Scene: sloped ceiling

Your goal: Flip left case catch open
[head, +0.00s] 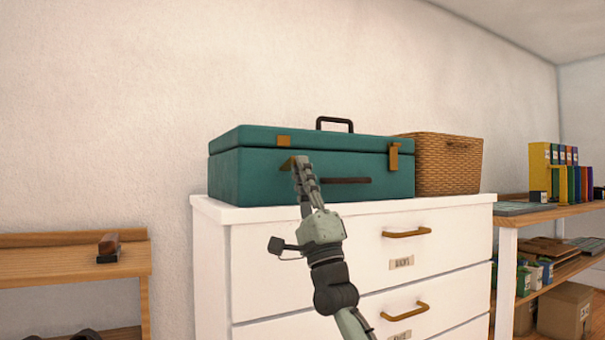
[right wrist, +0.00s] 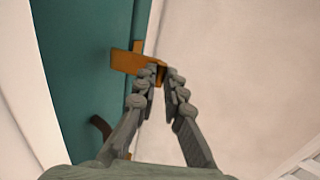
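The teal case (head: 240,172) lies closed on the white dresser, with a black handle on top and a brown strip on its front. The brass left catch (head: 286,164) stands out at an angle from the front; it also shows in the right wrist view (right wrist: 127,62). The brass right catch (head: 393,157) hangs flat across the lid seam. My right gripper (head: 300,160) is at the left catch. In the right wrist view its fingertips (right wrist: 162,72) are close together with a brass part between them. My left gripper is not in view.
The white dresser (head: 340,240) carries the case near its front edge. A wicker basket (head: 445,165) stands close to the case's right. A wooden shelf with books (head: 560,172) is at the right, and a low wooden bench (head: 60,263) at the left.

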